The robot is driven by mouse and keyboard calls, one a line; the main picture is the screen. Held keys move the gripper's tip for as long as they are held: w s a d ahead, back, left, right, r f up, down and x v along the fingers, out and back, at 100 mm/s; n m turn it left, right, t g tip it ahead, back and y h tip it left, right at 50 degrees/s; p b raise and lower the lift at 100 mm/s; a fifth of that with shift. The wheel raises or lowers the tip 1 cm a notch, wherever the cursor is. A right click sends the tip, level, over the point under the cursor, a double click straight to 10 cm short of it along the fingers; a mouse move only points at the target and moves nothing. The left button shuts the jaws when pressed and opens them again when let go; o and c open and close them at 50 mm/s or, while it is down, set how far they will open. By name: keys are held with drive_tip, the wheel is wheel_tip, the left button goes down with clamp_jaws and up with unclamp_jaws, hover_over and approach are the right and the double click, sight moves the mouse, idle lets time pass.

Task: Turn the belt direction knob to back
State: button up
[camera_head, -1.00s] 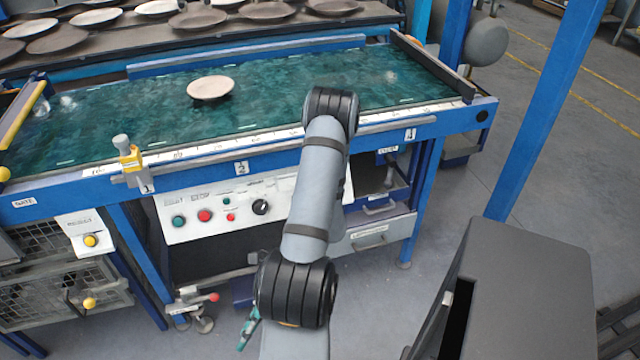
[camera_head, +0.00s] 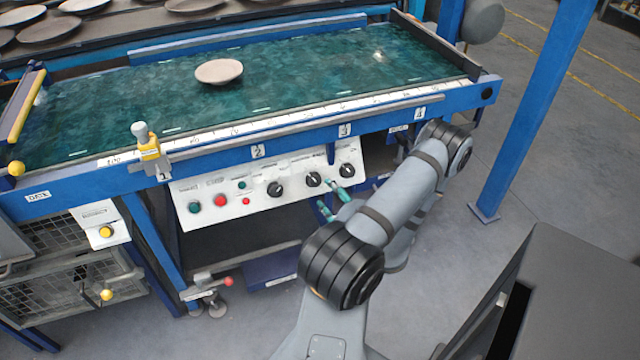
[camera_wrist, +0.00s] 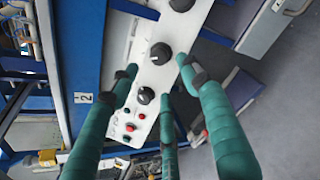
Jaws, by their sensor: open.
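The white control panel (camera_head: 262,198) on the conveyor front carries three black rotary knobs: a left knob (camera_head: 275,189), a middle knob (camera_head: 313,179) and a right knob (camera_head: 347,170). Their labels are too small to read, so I cannot tell which sets belt direction. My gripper (camera_head: 332,202) has teal fingers and is open and empty before the panel's right part. In the wrist view, the middle knob (camera_wrist: 160,53) lies between the spread fingertips, and the left knob (camera_wrist: 146,95) shows near the lower finger. The right knob (camera_wrist: 182,4) is at the top edge. No contact is visible.
Green (camera_head: 195,207) and red (camera_head: 220,201) buttons sit left of the knobs. A yellow clamp (camera_head: 150,152) stands on the rail above the panel. A plate (camera_head: 219,71) lies on the green belt (camera_head: 300,75). A blue post (camera_head: 535,110) stands at right.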

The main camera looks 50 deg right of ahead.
sight(316, 182)
drive_tip(key=b+x, duration=0.2)
drive_tip(key=x, duration=0.8)
drive_tip(key=shift+w+a, duration=0.1)
drive_tip(key=shift+c, duration=1.1)
drive_tip(key=c, duration=0.9)
